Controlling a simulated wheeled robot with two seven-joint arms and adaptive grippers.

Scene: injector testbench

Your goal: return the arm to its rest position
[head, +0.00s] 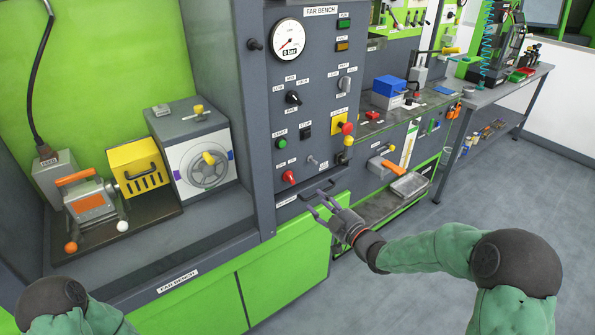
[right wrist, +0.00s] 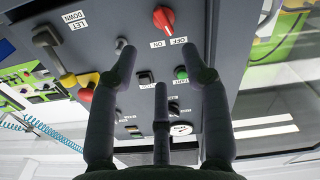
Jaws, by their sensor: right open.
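My right gripper (head: 322,204) is at the end of my green-sleeved right arm, in front of the lower part of the FAR BENCH control panel (head: 318,90). Its fingers are spread and nothing is between them. In the right wrist view the open fingers (right wrist: 157,60) point at the panel, which appears rotated. A red knob (right wrist: 164,18) marked ON and OFF shows beyond the fingertips, apart from them. In the head view a red knob (head: 289,176) is left of and above the gripper. Only a part of my left arm shows at the lower left; its gripper is out of view.
On the left, the bench holds a clamp device with an orange handle (head: 76,178), a yellow block (head: 138,166) and a grey box with a handwheel (head: 208,168). A side bench (head: 400,122) with tools stands right of the panel. Grey floor (head: 400,300) is clear at the lower right.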

